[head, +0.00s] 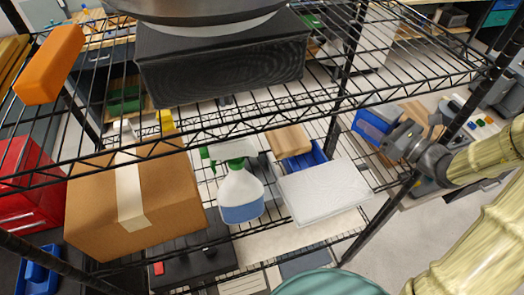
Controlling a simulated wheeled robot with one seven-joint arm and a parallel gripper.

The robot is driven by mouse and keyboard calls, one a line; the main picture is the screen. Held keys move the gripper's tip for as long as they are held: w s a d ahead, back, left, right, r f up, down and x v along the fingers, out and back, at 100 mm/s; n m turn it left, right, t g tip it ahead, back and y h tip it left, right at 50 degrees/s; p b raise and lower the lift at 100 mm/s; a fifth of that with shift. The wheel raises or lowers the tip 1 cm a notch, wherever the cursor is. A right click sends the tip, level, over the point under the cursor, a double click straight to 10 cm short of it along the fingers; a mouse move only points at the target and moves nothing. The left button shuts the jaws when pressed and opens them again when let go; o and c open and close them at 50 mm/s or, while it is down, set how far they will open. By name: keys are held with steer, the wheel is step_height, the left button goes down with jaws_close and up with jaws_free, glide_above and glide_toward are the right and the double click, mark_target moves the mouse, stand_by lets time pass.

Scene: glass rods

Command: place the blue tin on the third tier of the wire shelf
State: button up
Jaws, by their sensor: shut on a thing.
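My gripper (393,140) comes in from the right and is shut on the blue tin (372,124). The tin is boxy, with a blue side and a paler face, and is slightly tilted. My gripper hides its right end. In the picture it shows at the right end of the black wire shelf (270,122), between the rear and front right posts. I cannot tell whether it is inside the shelf's edge or touching anything.
A cardboard box (165,205), a spray bottle (241,193), a white box (323,191) and a blue bin (308,158) sit below the upper tier. A black box (220,65) and an orange block (50,64) are higher. The front right post (385,213) stands near my gripper.

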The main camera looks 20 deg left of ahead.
steer(key=shift+f+p, duration=0.7)
steer(key=shift+f, duration=2.2)
